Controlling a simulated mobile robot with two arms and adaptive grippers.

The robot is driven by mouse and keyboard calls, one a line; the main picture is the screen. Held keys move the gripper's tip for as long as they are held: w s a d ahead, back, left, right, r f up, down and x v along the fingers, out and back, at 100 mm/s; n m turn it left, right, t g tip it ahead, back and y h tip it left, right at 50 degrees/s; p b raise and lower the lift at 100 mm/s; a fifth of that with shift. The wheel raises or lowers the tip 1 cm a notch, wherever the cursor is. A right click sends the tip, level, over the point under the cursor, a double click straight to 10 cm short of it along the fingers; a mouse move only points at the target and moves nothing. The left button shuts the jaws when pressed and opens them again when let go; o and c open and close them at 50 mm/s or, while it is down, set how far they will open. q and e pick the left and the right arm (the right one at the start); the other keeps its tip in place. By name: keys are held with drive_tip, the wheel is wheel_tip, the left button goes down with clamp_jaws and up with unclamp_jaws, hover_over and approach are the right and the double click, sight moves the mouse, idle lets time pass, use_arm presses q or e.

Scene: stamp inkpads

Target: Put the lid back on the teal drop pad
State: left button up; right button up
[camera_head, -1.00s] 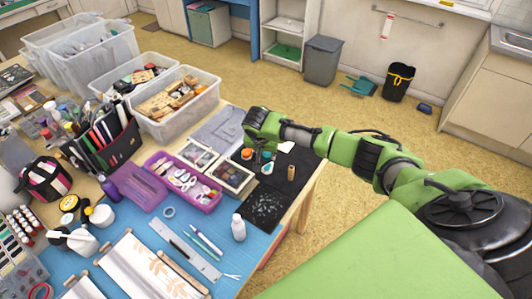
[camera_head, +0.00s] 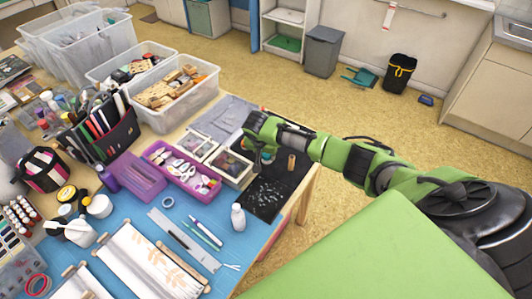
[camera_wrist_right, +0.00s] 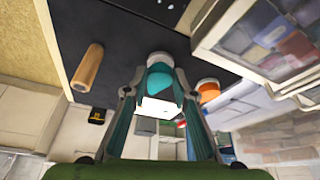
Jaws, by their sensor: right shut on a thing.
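My right gripper (camera_head: 262,158) is low over the black mat at the table's right end. In the right wrist view its fingers (camera_wrist_right: 158,98) are shut on a teal piece (camera_wrist_right: 160,79), which looks like the drop lid. A rounded white part (camera_wrist_right: 159,59), seemingly the drop pad's base, shows just beyond it on the mat. I cannot tell whether the two touch. A white patch (camera_wrist_right: 158,108) shows between the fingers on the near side. In the head view the gripper hides most of the pad. My left gripper is out of view.
An orange-topped pad (camera_wrist_right: 208,88) stands close beside the fingers. A wooden cylinder (camera_head: 291,163) stands on the black mat (camera_head: 268,196). A glass-topped box (camera_head: 230,166) is left of the gripper, with a purple tray (camera_head: 164,178) farther left. A white bottle (camera_head: 238,216) stands nearer.

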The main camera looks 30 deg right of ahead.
drive_tip(key=shift+p, duration=0.55)
idle(1.1)
drive_tip(key=shift+f, duration=0.5)
idle(1.3)
idle(0.5)
drive_tip(key=o, duration=1.2)
drive_tip(key=shift+p, duration=0.35)
drive_tip(key=shift+r+p, duration=3.5)
drive_tip(key=shift+p, duration=0.15)
